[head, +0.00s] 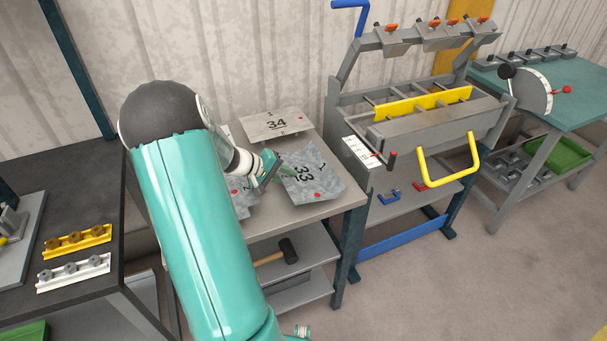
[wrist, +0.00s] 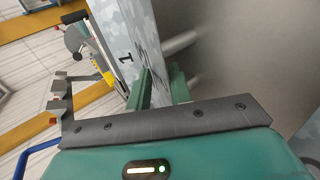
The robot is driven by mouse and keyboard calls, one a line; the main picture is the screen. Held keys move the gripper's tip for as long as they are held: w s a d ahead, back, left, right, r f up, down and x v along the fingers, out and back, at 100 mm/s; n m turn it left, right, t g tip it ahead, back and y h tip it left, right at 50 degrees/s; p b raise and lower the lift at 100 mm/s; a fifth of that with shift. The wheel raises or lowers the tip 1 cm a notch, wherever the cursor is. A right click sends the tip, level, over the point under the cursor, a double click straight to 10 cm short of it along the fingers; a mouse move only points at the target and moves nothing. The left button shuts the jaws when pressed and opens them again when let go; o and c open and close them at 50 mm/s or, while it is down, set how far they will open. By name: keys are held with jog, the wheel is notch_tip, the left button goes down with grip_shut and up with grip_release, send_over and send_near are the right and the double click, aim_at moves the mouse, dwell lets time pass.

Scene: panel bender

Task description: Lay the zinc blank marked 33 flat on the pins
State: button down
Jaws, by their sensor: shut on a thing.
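The mottled grey zinc blank marked 33 (head: 318,178) is at the right part of the grey table in the head view. A red dot and a 1 also show on it. My gripper (head: 274,170) is shut on its left edge. In the wrist view the blank (wrist: 124,32) runs away from between my green fingers (wrist: 158,88), seen at a steep angle. It appears slightly tilted; whether it touches the table, I cannot tell. The panel bender (head: 420,120) stands to the right, with a yellow bar inside. I cannot make out its pins for certain.
A plain blank marked 34 (head: 277,125) lies at the back of the table (head: 330,208). Another mottled sheet (head: 241,196) is partly hidden behind my arm. A mallet (head: 276,253) lies on the shelf below. The bender's yellow handle (head: 448,166) juts forward. Floor in front is clear.

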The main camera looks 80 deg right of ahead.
jog(key=shift+a+f, duration=0.1)
jog(key=shift+f, duration=0.1)
jog(key=shift+s+r, duration=0.1)
jog(key=shift+r, duration=1.1)
jog(key=shift+w+a+r, duration=0.2)
jog(key=shift+w+a, duration=0.2)
jog(key=shift+w, duration=0.3)
jog(key=shift+w+a+r, duration=0.2)
jog(key=shift+w+a, duration=0.15)
jog(key=shift+w, duration=0.4)
jog(key=shift+w+a+r, duration=0.2)
jog(key=shift+w+a, duration=0.2)
jog(key=shift+w, duration=0.3)
jog(key=shift+w+a+r, duration=0.1)
jog(key=shift+w+a, duration=0.2)
jog(key=shift+w, duration=0.25)
jog(key=shift+w+a, duration=0.3)
jog(key=shift+w, duration=0.2)
jog(key=shift+s, duration=0.1)
